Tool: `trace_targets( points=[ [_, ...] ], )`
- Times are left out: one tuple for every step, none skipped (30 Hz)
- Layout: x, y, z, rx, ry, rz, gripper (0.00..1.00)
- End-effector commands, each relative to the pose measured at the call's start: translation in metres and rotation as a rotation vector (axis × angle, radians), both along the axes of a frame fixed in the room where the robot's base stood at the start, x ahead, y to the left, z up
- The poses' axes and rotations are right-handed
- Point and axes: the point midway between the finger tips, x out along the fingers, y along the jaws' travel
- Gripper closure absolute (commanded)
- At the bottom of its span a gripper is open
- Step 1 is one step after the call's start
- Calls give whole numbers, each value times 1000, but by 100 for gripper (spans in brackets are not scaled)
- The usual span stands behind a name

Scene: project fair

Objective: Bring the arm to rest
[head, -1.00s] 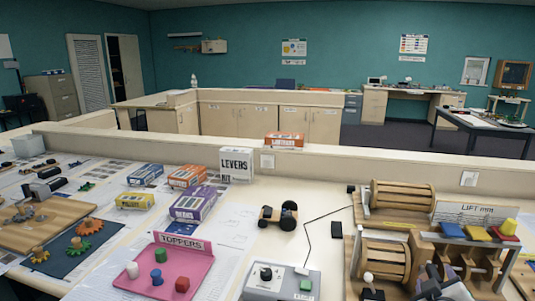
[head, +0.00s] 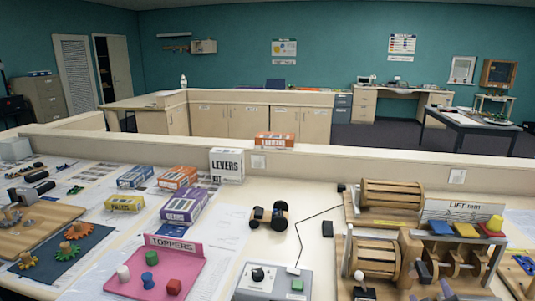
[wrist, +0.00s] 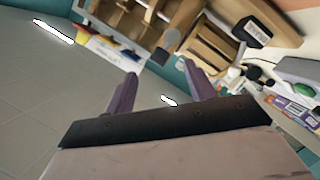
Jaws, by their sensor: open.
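My gripper (wrist: 163,88) shows in the wrist view with its two purple-grey fingers spread apart and nothing between them. The wrist view is tilted, with grey floor at left and the wooden lift rig (wrist: 190,45) beyond the fingers. In the head view, grey finger-like parts, probably my gripper's tips (head: 436,284), show at the bottom right edge, in front of the lift rig (head: 388,194). Whether they touch the rig cannot be told. Most of my arm is out of view.
The table holds a grey control box (head: 272,283), a small wheeled cart (head: 269,215), a pink toppers tray (head: 190,243) and several boxes, including a white levers box (head: 227,165). A low partition (head: 330,160) runs behind. Bare tabletop lies around the cart.

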Motion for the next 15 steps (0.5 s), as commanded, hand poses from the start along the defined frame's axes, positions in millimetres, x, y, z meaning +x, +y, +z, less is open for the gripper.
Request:
trace_targets(
  points=[
    [-3, 1, 1, 0, 0, 0, 45],
    [-3, 2, 1, 0, 0, 0, 45],
    [-4, 2, 1, -1, 0, 0, 45],
    [-5, 3, 1, -1, 0, 0, 45],
    [-5, 3, 1, -1, 0, 0, 45],
    [-5, 3, 1, -1, 0, 0, 45],
    [-5, 3, 1, -1, 0, 0, 45],
    [-5, 3, 1, -1, 0, 0, 45],
    [-5, 3, 1, -1, 0, 0, 45],
    [-5, 3, 1, -1, 0, 0, 45],
    [-5, 3, 1, -1, 0, 0, 45],
    [-5, 3, 1, -1, 0, 0, 45],
    [-5, 3, 1, -1, 0, 0, 45],
    [-2, 5, 2, -2, -4, 5, 45],
    [5, 12, 5, -4, -22, 19, 45]
  ],
)
